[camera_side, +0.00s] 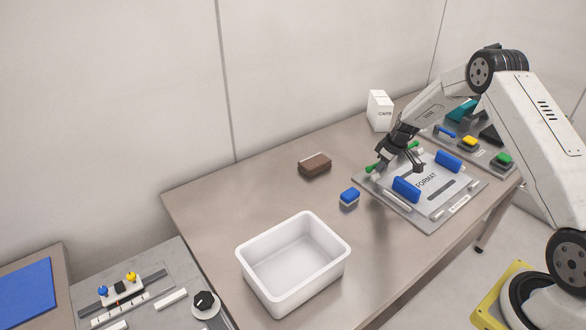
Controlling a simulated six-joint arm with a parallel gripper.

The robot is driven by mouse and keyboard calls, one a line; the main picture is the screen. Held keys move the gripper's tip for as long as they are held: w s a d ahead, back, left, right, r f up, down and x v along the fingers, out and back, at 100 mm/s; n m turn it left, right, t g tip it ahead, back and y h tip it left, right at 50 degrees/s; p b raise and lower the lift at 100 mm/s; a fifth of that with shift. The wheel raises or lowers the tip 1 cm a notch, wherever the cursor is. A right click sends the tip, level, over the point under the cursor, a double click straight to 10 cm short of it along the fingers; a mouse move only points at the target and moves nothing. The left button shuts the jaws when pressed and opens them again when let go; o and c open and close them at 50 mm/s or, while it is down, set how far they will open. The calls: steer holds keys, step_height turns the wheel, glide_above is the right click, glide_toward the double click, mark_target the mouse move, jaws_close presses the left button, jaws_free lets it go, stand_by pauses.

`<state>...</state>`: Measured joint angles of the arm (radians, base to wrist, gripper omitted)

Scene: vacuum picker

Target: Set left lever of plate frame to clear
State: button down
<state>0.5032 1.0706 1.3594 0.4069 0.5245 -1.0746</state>
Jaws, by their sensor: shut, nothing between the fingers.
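The plate frame (432,223) is a grey base on the table at the right. It bears a light plate marked FORMAT (437,187) with two blue blocks (406,190) (448,161). A green-ended lever (371,168) shows at the frame's far left corner, and its setting is too small to read. Another green part (421,150) shows behind my gripper. My dark gripper (417,168) is shut and empty, over the far part of the plate frame and right of the left green end. It hides part of the frame's back edge. I cannot tell whether it touches anything.
A white box marked CAPS (380,112) stands behind the frame. A blue-and-white block (349,197), a brown block (315,164) and an empty white bin (341,262) are to the left. A button panel (489,157) lies at right. The table's left back area is clear.

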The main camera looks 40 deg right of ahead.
steer(key=shift+s, duration=0.1)
steer(key=shift+s+r, duration=0.3)
steer(key=shift+s, duration=0.65)
steer(key=shift+s+r, duration=0.15)
steer(key=shift+s, duration=0.75)
steer(key=v, duration=1)
steer(key=shift+a, duration=0.35)
steer(key=s+a+r+m, duration=0.1)
steer(key=s+a+r, duration=0.1)
steer(key=s+a, duration=0.6)
steer(key=s+a+r+m, duration=0.1)
steer(key=s+a+r, duration=0.2)
steer(key=s+a, duration=0.6)
steer(key=a, duration=0.7)
steer(key=shift+s+a+m+g+h, duration=0.15)
steer(key=shift+a+m+g+h, duration=0.15)
steer(key=shift+a+m+h, duration=0.1)
